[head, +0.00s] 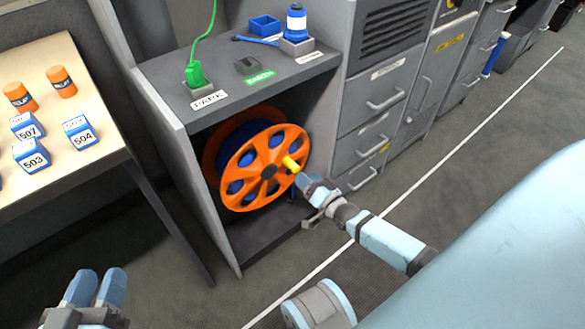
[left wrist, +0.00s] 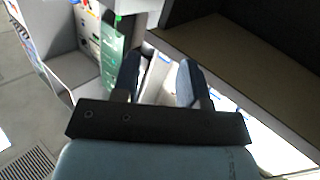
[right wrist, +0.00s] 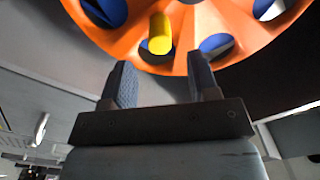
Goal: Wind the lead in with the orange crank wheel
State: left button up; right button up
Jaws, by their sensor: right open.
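The orange crank wheel (head: 258,180) stands upright in the open lower bay of the grey cabinet. It has round holes and a dark hub, with blue lead wound on the drum behind it. A yellow handle (head: 291,163) sticks out from its right side. My right gripper (head: 308,187) is open just in front of the handle. In the right wrist view the handle (right wrist: 160,34) lies beyond the fingertips (right wrist: 160,75), in line with the gap and not between the fingers. My left gripper (head: 97,283) is open and empty at the lower left, away from the wheel.
A table (head: 70,62) with orange cans and numbered blue blocks stands left. Grey drawers (head: 372,100) stand right. The floor in front is clear.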

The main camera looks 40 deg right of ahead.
aim_at(297, 170)
jog(key=w, duration=0.2)
jog(key=w+b, duration=0.1)
jog(key=w, duration=0.1)
jog(key=w+b, duration=0.1)
jog(key=w, duration=0.1)
jog(key=shift+w+a+f, duration=0.1)
jog(key=shift+w+a, duration=0.2)
jog(key=shift+w, duration=0.1)
pick_arm(q)
jog(key=w+m, duration=0.1)
jog(key=w+a+r+m+t, duration=0.1)
jog(key=shift+r+m+h, duration=0.1)
jog(key=shift+m+h, duration=0.2)
pick_arm(e)
jog(key=shift+w, duration=0.25)
grip_shut()
jog(key=shift+s, duration=0.1)
